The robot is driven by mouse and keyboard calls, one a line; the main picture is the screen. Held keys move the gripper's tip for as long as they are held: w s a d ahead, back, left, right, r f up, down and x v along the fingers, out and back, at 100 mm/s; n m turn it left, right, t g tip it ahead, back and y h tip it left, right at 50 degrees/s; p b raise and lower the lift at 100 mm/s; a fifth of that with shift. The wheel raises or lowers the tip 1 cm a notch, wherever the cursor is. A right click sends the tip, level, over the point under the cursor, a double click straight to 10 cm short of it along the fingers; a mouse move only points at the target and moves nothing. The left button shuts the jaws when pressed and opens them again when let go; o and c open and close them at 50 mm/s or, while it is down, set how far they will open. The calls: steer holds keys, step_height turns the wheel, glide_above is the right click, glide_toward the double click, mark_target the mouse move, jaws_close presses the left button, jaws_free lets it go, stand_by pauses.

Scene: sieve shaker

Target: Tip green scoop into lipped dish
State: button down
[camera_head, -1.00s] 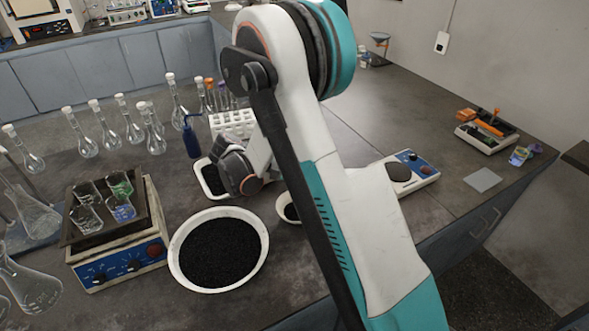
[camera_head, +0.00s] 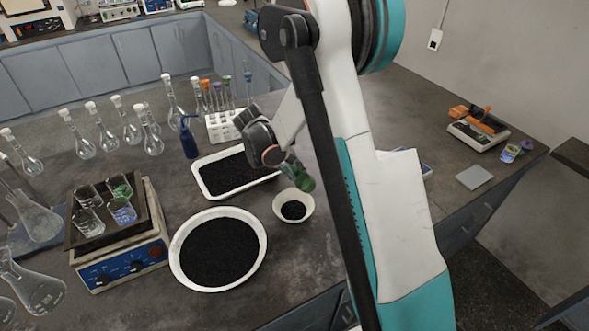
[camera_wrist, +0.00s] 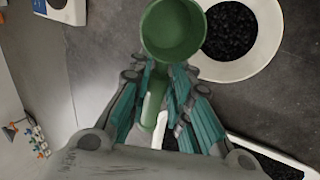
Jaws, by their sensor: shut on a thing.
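My gripper (camera_head: 288,161) is shut on the green scoop (camera_head: 305,182), holding it above the bench. In the wrist view my gripper (camera_wrist: 168,88) grips its handle, and the scoop's round cup (camera_wrist: 173,30) shows a green inside with no dark granules visible. A small white dish (camera_head: 292,219), the likely lipped dish, holds some black granules; the scoop is near its upper right edge. It also shows in the wrist view (camera_wrist: 266,63), partly overlapped by the cup. I cannot tell the scoop's exact height or whether it touches the dish.
A white rectangular tray (camera_head: 204,189) of black granules lies behind the dish. A large round white pan (camera_head: 176,262) of black granules stands to its left. A shaker (camera_head: 125,262) with beakers, several flasks and a tube rack (camera_head: 225,128) stand around. My arm hides bench on the right.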

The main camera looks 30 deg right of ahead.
steer(key=shift+d, duration=0.1)
steer(key=y, duration=0.1)
steer(key=y+p, duration=0.1)
steer(key=shift+s+d+r+y, duration=0.1)
steer(key=shift+d+r+y, duration=0.2)
steer(key=shift+d+y, duration=0.1)
steer(key=shift+a+y, duration=0.1)
steer(key=shift+y, duration=0.8)
steer(key=shift+d+r+y, duration=0.25)
steer(key=shift+d+y, duration=0.05)
steer(key=shift+y, duration=0.8)
steer(key=shift+a+r+t+y, duration=0.1)
steer(key=shift+a+t+y, duration=0.05)
steer(key=shift+t+y, duration=0.2)
steer(key=shift+r, duration=0.1)
